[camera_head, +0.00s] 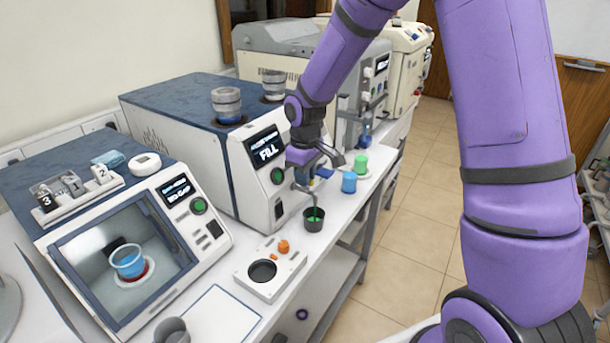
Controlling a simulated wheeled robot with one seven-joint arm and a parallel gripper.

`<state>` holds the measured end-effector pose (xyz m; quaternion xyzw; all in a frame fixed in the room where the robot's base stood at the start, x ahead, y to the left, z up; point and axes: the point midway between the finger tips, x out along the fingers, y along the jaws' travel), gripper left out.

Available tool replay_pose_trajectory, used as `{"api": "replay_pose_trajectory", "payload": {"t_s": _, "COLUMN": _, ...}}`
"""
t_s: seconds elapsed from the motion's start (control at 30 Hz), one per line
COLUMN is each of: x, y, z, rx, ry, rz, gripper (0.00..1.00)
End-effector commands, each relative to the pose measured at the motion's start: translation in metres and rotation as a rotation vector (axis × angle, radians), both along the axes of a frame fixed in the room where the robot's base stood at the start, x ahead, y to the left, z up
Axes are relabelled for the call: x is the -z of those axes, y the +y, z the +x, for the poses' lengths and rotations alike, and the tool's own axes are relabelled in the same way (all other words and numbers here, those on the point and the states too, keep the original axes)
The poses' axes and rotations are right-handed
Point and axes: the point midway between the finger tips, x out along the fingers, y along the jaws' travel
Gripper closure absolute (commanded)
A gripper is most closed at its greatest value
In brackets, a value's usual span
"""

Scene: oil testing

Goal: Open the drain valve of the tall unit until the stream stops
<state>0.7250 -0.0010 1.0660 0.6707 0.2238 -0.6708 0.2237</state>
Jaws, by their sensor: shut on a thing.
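The tall unit (180,142), white with a dark blue top, stands mid-bench with a display reading "FILL" (267,149). A bent metal spout (304,188) comes out of its front low on the right. My gripper (322,161) is at the drain valve just above this spout, shut on the valve handle; the gripper hides most of the handle, so its angle cannot be told. A dark cup (314,224) with green liquid stands under the spout. A thin green streak (316,209) shows at the cup's mouth.
Blue (349,183) and green (361,165) cups stand close right of my gripper, near the bench edge. A white plate (268,276) with a round black recess and orange knob lies in front. A windowed unit (125,240) holds a blue cup (128,261) at left.

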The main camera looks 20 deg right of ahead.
Motion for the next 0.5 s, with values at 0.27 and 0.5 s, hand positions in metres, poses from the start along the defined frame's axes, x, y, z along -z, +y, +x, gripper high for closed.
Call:
{"api": "replay_pose_trajectory", "payload": {"t_s": 0.27, "x": -0.0004, "y": 0.0000, "z": 0.0004, "rx": -0.001, "ry": -0.001, "rz": 0.000, "gripper": 0.72}}
{"api": "replay_pose_trajectory", "payload": {"t_s": 0.5, "x": -0.0002, "y": 0.0000, "z": 0.0001, "rx": 0.000, "ry": -0.001, "rz": -0.001, "gripper": 0.57}}
